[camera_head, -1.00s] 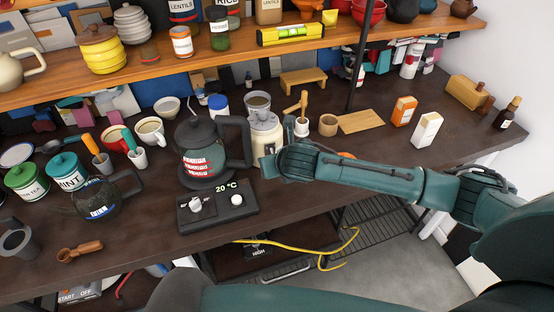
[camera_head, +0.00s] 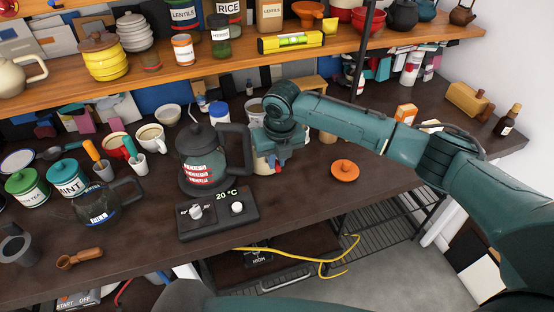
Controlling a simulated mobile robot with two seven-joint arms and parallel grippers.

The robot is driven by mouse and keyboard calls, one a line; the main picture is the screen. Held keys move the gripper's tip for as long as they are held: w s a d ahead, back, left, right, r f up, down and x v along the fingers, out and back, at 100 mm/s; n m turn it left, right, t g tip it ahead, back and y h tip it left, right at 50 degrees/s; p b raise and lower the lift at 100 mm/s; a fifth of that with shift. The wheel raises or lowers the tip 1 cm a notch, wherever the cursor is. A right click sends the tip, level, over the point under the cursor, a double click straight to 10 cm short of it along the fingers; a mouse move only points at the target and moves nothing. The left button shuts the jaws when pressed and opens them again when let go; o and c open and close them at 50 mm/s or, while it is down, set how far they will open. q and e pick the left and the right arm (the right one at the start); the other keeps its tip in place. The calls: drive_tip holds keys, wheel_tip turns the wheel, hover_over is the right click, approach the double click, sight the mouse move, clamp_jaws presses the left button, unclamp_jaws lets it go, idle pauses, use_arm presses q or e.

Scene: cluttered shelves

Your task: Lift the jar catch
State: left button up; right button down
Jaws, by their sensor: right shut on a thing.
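A cream jar (camera_head: 261,164) with a grey open top (camera_head: 256,106) stands on the dark counter, just right of the kettle. My right gripper (camera_head: 278,165) comes down at the jar's right front side and covers most of it. It is shut on a small part there, which looks like the jar catch; the catch and the fingertips are mostly hidden by the gripper, so how far the catch is raised cannot be told. My left gripper is not in view.
The dark kettle (camera_head: 196,158) stands close left of the jar, behind a control panel (camera_head: 222,213) reading 20 °C. An orange lid (camera_head: 344,170) lies on the counter to the right. A shelf (camera_head: 200,64) runs above. The front right counter is fairly clear.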

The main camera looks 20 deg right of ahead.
idle(0.4)
drive_tip(key=c, duration=1.5)
unclamp_jaws()
drive_tip(key=shift+o, duration=0.2)
wheel_tip(320, 180, up, 13)
drive_tip(key=s+b, duration=0.1)
drive_tip(key=s, duration=0.1)
